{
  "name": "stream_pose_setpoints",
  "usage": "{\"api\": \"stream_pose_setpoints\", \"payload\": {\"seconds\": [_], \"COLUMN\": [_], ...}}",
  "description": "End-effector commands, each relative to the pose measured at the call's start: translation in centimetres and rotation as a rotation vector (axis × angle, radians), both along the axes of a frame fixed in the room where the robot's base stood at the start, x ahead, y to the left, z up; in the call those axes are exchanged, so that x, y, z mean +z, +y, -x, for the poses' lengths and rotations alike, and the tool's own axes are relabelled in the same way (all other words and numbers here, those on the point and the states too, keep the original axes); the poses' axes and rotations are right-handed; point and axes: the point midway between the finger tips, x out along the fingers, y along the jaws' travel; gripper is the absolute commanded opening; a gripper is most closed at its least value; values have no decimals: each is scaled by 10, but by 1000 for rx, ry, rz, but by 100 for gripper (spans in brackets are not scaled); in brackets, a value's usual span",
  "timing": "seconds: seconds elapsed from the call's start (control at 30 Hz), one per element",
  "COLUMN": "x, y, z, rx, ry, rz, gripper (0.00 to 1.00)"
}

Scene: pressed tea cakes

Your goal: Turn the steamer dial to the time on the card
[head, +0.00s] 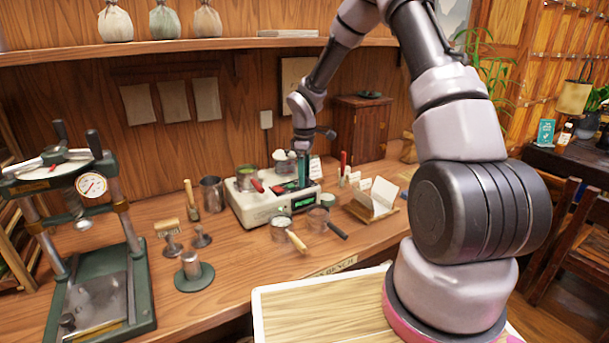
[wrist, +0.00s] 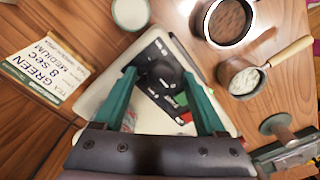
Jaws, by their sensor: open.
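The steamer (head: 248,213) is a cream box on the bench; in the wrist view its pale body (wrist: 97,100) lies under my gripper. Its dark round dial (wrist: 162,72) sits on a black panel with white marks, which are too small to read. My gripper (wrist: 160,78) has two teal fingers, open, one on each side of the dial; I cannot tell whether they touch it. In the head view my gripper (head: 303,172) points down over the steamer's right part and hides the dial. The card (wrist: 47,68) reads "GREEN", "8 SEC" and "MEDIUM", and lies left of the steamer in the wrist view.
A tea press (head: 95,225) stands at the left. A card stand (head: 374,200) is at the right. Bare bench shows at the front.

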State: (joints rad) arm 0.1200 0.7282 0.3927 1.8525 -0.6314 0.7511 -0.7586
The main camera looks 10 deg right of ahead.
Motion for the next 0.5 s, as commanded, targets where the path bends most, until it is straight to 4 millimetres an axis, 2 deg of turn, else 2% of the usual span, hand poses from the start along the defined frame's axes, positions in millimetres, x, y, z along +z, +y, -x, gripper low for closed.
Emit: {"api": "stream_pose_setpoints", "payload": {"seconds": [0.23, 0.37, 0.4, 0.43, 0.5], "x": [-1, 0, 0, 0, 0], "y": [0, 0, 0, 0, 0], "z": [0, 0, 0, 0, 0], "rx": [-1, -1, -1, -1, -1], "ry": [0, 0, 0, 0, 0], "rz": [0, 0, 0, 0, 0], "gripper": [73, 23, 8, 0, 0]}}
